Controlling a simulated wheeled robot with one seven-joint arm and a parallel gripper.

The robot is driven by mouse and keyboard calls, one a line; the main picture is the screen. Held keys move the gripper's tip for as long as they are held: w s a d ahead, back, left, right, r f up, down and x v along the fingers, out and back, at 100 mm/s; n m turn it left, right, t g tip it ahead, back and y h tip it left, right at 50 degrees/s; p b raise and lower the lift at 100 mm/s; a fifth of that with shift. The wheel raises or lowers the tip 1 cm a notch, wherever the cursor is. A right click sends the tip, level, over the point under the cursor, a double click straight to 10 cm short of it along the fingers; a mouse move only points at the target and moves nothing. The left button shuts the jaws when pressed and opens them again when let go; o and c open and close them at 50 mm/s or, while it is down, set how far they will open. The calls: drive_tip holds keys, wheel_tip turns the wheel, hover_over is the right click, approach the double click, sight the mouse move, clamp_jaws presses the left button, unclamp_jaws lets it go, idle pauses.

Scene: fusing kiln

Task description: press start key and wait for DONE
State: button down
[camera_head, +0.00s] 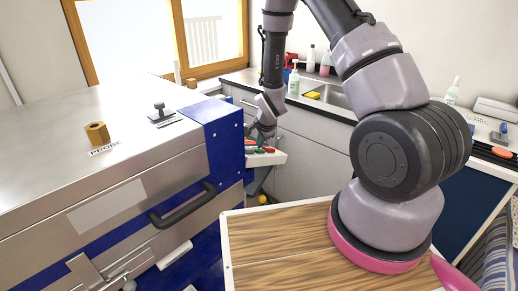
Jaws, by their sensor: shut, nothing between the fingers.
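The kiln (140,160) is a large silver box with blue bands at the left, its lid lowered and a black handle (183,207) on its front. A small pale control box (267,158) with green and red keys sticks out at the kiln's right side. My gripper (261,138) is shut and empty, pointing down just above or against this box. I cannot tell whether it touches a key, or which key is the start key. No display text is readable from here.
A brass-coloured nut-like piece (97,133) stands on the lid by a "PROBE" label. A counter with a sink (338,95), bottles (310,60) and a yellow sponge (312,95) lies behind my arm. A wooden-topped surface (270,240) is in front.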

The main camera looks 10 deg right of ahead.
drive_tip(key=shift+r, duration=0.1)
idle(0.3)
drive_tip(key=shift+w+d+r, duration=0.2)
drive_tip(key=shift+d+r, duration=0.05)
drive_tip(key=shift+r, duration=0.5)
drive_tip(key=shift+w+d+r, duration=0.2)
drive_tip(key=shift+d+r, duration=0.1)
drive_tip(key=shift+r, duration=0.45)
drive_tip(key=shift+w+d+r, duration=0.25)
drive_tip(key=shift+r, duration=0.5)
drive_tip(key=shift+w+d+r, duration=0.2)
drive_tip(key=shift+d+r, duration=0.1)
drive_tip(key=shift+r, duration=0.45)
